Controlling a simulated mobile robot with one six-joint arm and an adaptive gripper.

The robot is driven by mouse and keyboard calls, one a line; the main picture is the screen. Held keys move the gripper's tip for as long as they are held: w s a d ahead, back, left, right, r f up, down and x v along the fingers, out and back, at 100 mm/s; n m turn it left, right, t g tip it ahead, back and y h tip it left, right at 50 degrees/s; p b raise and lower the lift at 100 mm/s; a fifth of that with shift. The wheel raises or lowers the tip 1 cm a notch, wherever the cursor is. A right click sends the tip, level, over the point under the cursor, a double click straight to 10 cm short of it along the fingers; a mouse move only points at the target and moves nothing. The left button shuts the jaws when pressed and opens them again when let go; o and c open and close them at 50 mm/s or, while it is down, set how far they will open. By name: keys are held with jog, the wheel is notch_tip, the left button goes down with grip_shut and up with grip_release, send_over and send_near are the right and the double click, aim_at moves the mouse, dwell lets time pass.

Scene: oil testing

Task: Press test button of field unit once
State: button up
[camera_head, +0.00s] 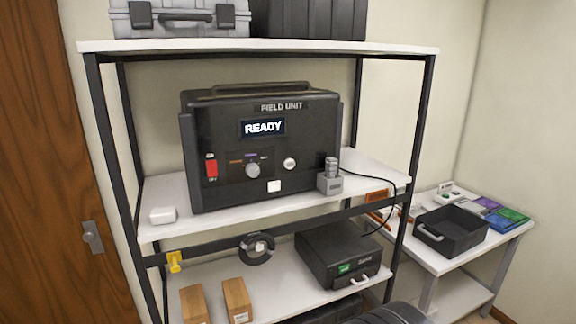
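The field unit (310,130) is a black case with a top handle, standing on the middle shelf. Its screen (263,127) is lit and reads READY. On its front are a red rocker switch (211,168) at the left, a grey rotary knob (252,170) in the middle, a round whitish button (289,164) to the right of the knob, and a white square (274,186) below. The small labels are too blurred to tell which one is the test button. My gripper is not in view.
The middle shelf (160,232) also holds a small white box (163,215) and a grey block with a metal cylinder (330,176). A side table (440,262) stands right. Shelf posts flank the unit.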

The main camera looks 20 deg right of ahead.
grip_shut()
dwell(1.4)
